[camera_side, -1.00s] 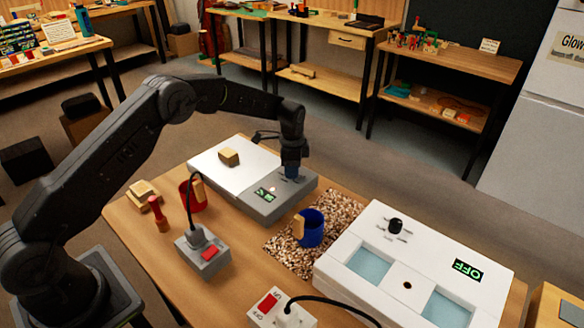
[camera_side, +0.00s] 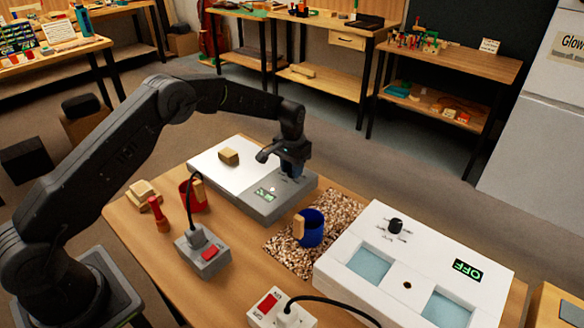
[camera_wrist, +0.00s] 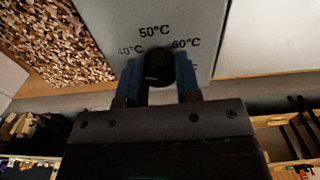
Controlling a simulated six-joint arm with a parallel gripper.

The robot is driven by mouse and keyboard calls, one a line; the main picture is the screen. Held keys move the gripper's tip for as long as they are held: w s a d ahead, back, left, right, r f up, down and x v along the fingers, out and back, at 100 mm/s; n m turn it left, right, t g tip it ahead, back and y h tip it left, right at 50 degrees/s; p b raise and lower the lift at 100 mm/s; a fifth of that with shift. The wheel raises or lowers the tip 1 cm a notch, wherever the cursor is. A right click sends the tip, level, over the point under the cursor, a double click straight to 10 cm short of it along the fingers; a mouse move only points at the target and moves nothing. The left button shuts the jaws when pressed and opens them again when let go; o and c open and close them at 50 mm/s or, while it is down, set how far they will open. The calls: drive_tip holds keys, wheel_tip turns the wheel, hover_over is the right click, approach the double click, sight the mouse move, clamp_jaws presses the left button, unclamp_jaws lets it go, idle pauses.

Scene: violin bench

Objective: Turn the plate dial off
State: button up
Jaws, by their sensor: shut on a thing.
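The hot plate (camera_side: 223,163) has a pale top and a grey control end with a small green-lit display (camera_side: 264,194); I cannot read the display. My gripper (camera_side: 290,170) points down over the control end. In the wrist view, my gripper's blue fingers (camera_wrist: 160,78) are shut on the black plate dial (camera_wrist: 159,66), one finger on each side. Marks of 40°C, 50°C and 60°C show on the grey panel around the dial. In the side view the fingers hide the dial.
A tan block (camera_side: 229,156) lies on the plate. A blue mug (camera_side: 311,229) stands on a speckled mat (camera_side: 285,257). A white bath unit (camera_side: 385,215) with its own black knob (camera_side: 396,226) reads OFF. A red mug (camera_side: 191,197) and a grey switch box (camera_side: 203,255) stand nearer my arm.

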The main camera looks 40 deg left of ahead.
drive_tip(key=n, duration=0.4)
drive_tip(key=shift+n, duration=2.2)
drive_tip(key=o, duration=0.9)
drive_tip(key=shift+r, duration=6.95)
